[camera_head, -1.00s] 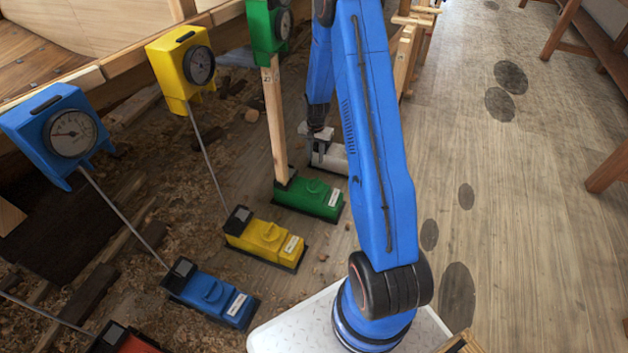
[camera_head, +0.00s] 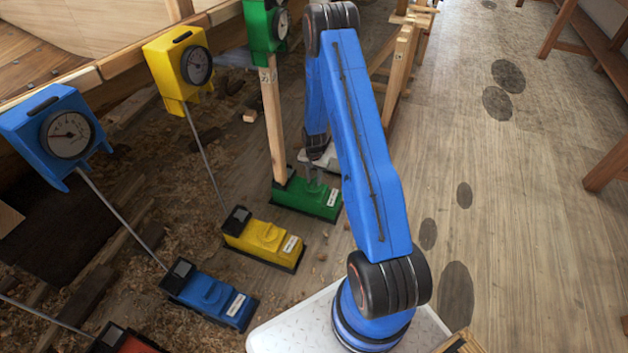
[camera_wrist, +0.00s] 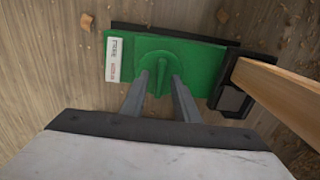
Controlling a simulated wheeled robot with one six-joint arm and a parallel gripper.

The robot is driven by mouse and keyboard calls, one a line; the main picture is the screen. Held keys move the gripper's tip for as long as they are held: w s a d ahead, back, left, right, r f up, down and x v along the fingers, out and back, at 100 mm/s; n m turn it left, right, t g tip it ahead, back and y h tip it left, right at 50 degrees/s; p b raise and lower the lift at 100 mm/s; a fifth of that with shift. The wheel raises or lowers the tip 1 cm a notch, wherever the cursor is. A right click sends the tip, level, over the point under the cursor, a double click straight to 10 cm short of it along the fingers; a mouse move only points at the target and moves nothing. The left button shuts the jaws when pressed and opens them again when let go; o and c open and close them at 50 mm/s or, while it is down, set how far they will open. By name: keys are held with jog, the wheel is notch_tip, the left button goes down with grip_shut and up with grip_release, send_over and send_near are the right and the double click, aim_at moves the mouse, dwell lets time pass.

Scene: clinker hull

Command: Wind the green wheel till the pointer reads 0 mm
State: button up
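The green wheel (camera_wrist: 160,65) is a round knob with a raised ridge across it, on top of the green base unit (camera_head: 302,203). My gripper (camera_wrist: 160,82) is over it, with its two fingertips on either side of the ridge. Gaps show between the fingers and the ridge, so it looks open; whether the tips touch the wheel's face I cannot tell. In the head view my gripper (camera_head: 313,182) comes down over the green base. The green gauge (camera_head: 261,35) stands on a wooden post; its dial (camera_head: 281,24) is seen at a slant and the pointer's reading is not legible.
A yellow base unit (camera_head: 264,237) and a blue one (camera_head: 210,295) stand nearer, with yellow (camera_head: 178,70) and blue (camera_head: 55,130) gauges on thin rods. The hull is at upper left; open floor lies to the right.

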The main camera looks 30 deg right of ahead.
jog(key=shift+f, duration=0.2)
grip_shut()
jog(key=shift+m, duration=0.3)
jog(key=m, duration=0.9)
jog(key=shift+m, duration=2.3)
